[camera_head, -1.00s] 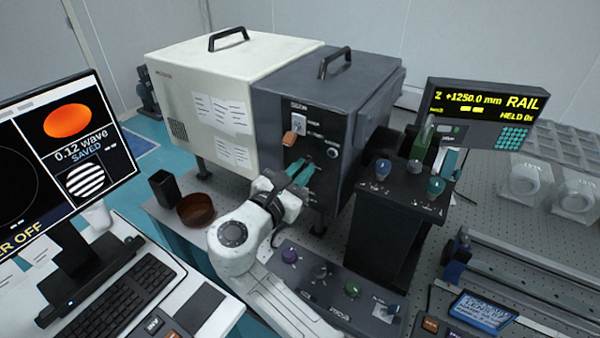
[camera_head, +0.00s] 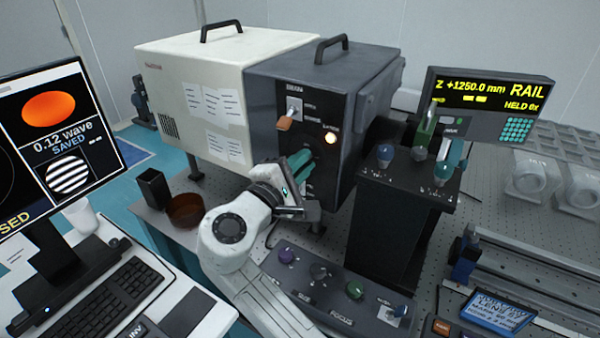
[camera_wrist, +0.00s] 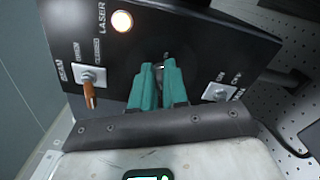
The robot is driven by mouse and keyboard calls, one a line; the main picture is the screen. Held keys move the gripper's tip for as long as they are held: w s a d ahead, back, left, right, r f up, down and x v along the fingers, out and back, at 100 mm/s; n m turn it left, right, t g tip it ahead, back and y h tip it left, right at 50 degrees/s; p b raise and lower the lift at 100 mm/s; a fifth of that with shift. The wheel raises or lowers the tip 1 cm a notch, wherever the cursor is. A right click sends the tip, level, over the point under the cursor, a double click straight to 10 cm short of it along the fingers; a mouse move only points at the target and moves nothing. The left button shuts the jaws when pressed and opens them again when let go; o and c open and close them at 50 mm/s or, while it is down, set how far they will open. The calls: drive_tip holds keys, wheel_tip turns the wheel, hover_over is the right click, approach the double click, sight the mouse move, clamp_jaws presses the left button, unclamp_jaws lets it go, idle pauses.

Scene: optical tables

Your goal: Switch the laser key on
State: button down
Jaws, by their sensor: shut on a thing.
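The dark laser housing (camera_head: 298,75) has a black front panel with the laser key switch low on it. My gripper (camera_head: 303,160) is at this panel with its teal fingers shut on the laser key. In the wrist view the fingers (camera_wrist: 159,72) meet at the panel and hide nearly all of the key, so its angle cannot be read. The round laser lamp (camera_head: 330,138) above the key glows warm white; it also shows lit in the wrist view (camera_wrist: 122,20) beside the word LASER.
An orange-handled beam lever (camera_head: 285,124) sits left of the lamp, close to my fingers. Another switch (camera_wrist: 217,91) is to their right. A knob panel (camera_head: 318,273) lies below my arm; a black control pedestal (camera_head: 400,220) stands to the right. A brown bowl (camera_head: 185,209) is left.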

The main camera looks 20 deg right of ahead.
drive_tip(key=shift+f+m+b, duration=0.2)
drive_tip(key=shift+m+b, duration=0.75)
drive_tip(key=shift+m, duration=0.15)
drive_tip(key=shift+f+m+b, duration=0.2)
drive_tip(key=shift+m+b, duration=0.75)
drive_tip(key=shift+m, duration=0.15)
drive_tip(key=shift+s, duration=0.1)
drive_tip(key=c, duration=1.2)
unclamp_jaws()
drive_tip(key=shift+r, duration=0.1)
drive_tip(key=shift+c, duration=0.2)
drive_tip(key=b+v, duration=0.1)
drive_tip(key=v, duration=0.9)
drive_tip(key=shift+s+a, duration=0.2)
drive_tip(key=shift+a, duration=0.1)
